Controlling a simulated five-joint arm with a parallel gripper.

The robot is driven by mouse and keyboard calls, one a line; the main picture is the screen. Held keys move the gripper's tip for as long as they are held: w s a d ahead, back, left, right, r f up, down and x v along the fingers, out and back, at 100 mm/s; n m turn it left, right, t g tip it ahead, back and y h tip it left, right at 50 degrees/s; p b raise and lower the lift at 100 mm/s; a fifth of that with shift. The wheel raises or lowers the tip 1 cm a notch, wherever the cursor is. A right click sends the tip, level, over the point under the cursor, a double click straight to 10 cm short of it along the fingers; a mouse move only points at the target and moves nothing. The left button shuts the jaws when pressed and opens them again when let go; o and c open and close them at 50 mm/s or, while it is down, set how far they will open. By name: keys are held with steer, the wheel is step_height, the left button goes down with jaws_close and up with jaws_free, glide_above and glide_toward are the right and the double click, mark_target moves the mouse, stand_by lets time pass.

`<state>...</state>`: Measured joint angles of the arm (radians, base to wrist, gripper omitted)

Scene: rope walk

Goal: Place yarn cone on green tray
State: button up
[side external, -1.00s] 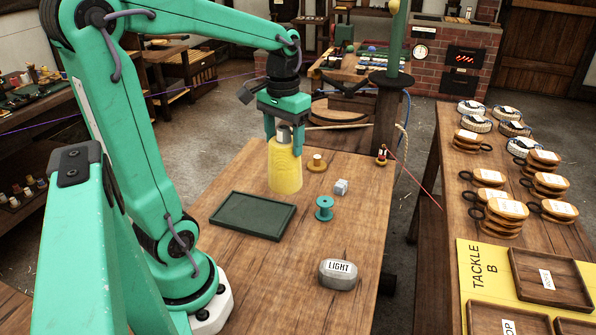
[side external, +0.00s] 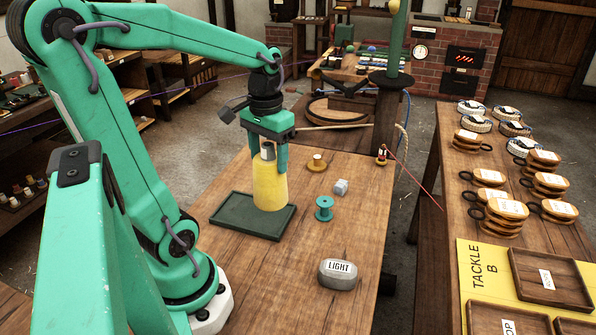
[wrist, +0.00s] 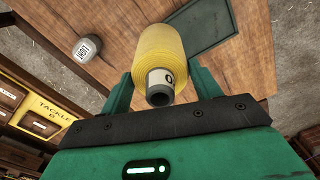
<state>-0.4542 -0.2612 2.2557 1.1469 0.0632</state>
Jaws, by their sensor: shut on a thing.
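The yellow yarn cone (side external: 269,187) is upright in my gripper (side external: 265,160), with its grey top between the fingers. In the side view its base overlaps the back right part of the dark green tray (side external: 238,222); whether it touches the tray or hangs just above, I cannot tell. In the wrist view the cone (wrist: 155,48) sits between the two fingers of my gripper (wrist: 161,80), and it hides part of the tray (wrist: 212,22) behind it.
A teal spool (side external: 324,208), a small grey block (side external: 341,187) and a wooden spool (side external: 317,163) stand right of the tray. A grey weight marked LIGHT (side external: 338,274) lies nearer the front. The table (side external: 270,290) is clear in front of the tray.

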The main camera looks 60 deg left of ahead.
steer(key=a+f, duration=0.1)
steer(key=a, duration=0.2)
steer(key=s+a+f, duration=0.1)
steer(key=a+f, duration=0.1)
steer(key=a, duration=0.1)
steer(key=s+a+f, duration=0.1)
steer(key=a+f, duration=0.1)
steer(key=shift+a+f, duration=0.2)
steer(key=shift+a, duration=0.2)
steer(key=shift+f, duration=2.15)
steer(key=o, duration=1.4)
step_height(320, 180, up, 12)
steer(key=shift+w+d, duration=0.1)
